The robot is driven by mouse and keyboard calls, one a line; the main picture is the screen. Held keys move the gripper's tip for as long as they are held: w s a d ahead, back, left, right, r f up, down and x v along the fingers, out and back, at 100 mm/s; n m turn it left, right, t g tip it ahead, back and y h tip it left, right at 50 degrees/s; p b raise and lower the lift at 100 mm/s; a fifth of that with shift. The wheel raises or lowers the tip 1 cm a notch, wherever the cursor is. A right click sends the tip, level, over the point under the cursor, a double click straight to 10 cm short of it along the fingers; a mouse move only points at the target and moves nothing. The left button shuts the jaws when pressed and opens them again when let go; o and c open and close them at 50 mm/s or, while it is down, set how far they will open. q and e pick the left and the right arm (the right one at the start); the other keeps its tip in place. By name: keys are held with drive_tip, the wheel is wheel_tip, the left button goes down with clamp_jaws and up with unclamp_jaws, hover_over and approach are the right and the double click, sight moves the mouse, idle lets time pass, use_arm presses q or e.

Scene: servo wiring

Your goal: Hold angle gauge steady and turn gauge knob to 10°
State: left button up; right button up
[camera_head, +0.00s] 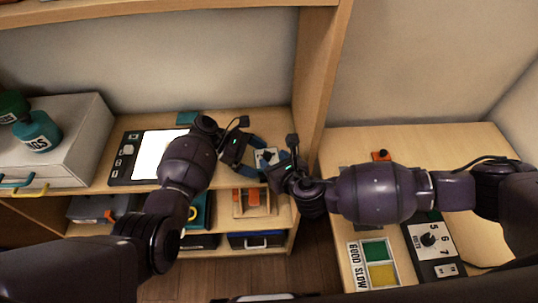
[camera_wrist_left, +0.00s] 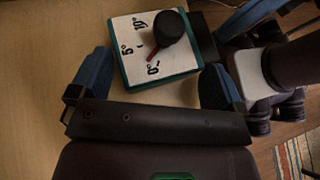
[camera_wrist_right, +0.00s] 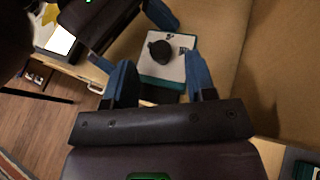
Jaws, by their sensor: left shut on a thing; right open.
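The angle gauge (camera_head: 268,155) is a small white-faced block with a teal base on the wooden shelf. In the left wrist view, the gauge (camera_wrist_left: 132,72) shows 0°, 5° and 10° marks. Its round black gauge knob (camera_wrist_left: 170,28) has a red pointer directed close to the 0° mark. My left gripper (camera_head: 255,157) is shut on the gauge, with blue fingers at its two sides. My right gripper (camera_head: 276,162) is open near the gauge. In the right wrist view, the knob (camera_wrist_right: 161,51) lies ahead between the right fingers, apart from them.
A tablet-like panel (camera_head: 122,172) with a white screen lies left of the gauge. A wooden upright (camera_head: 317,85) stands just right of it. A grey drawer box (camera_head: 75,150) is at the far left. The right table holds a dial panel (camera_head: 447,240) and a green-yellow board (camera_head: 378,262).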

sight(268, 156)
drive_tip(key=shift+x, duration=1.75)
drive_tip(key=c, duration=0.9)
